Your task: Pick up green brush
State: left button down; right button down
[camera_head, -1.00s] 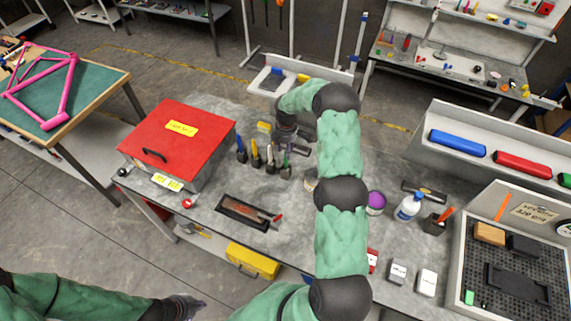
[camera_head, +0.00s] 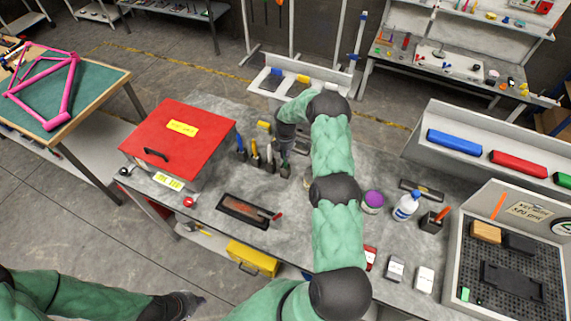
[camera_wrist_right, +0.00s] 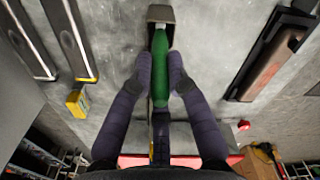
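The green brush (camera_wrist_right: 160,65) stands with its lower end in a dark holder (camera_wrist_right: 160,14), seen in the right wrist view. My right gripper (camera_wrist_right: 160,62) has one finger on each side of the green handle, and both fingertips look pressed against it with no clear gap. In the head view, my right gripper (camera_head: 285,146) points down over the right end of the brush row and mostly hides the green brush. My left gripper (camera_head: 187,304) is low at the left, away from the table; its fingers are too unclear to read.
Blue (camera_head: 241,146), yellow (camera_head: 255,152) and pale-handled (camera_head: 270,155) brushes stand just left of my right gripper. A red box (camera_head: 180,140) is further left. A shallow tray (camera_head: 236,209) lies in front. A purple-lidded jar (camera_head: 373,199) and white bottle (camera_head: 406,206) stand to the right.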

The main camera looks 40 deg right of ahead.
jog(key=shift+r, duration=0.1)
dwell(0.3)
notch_tip(320, 180, up, 8)
jog(key=shift+r+b, duration=0.2)
jog(key=shift+b, duration=0.9)
jog(key=shift+r, duration=0.7)
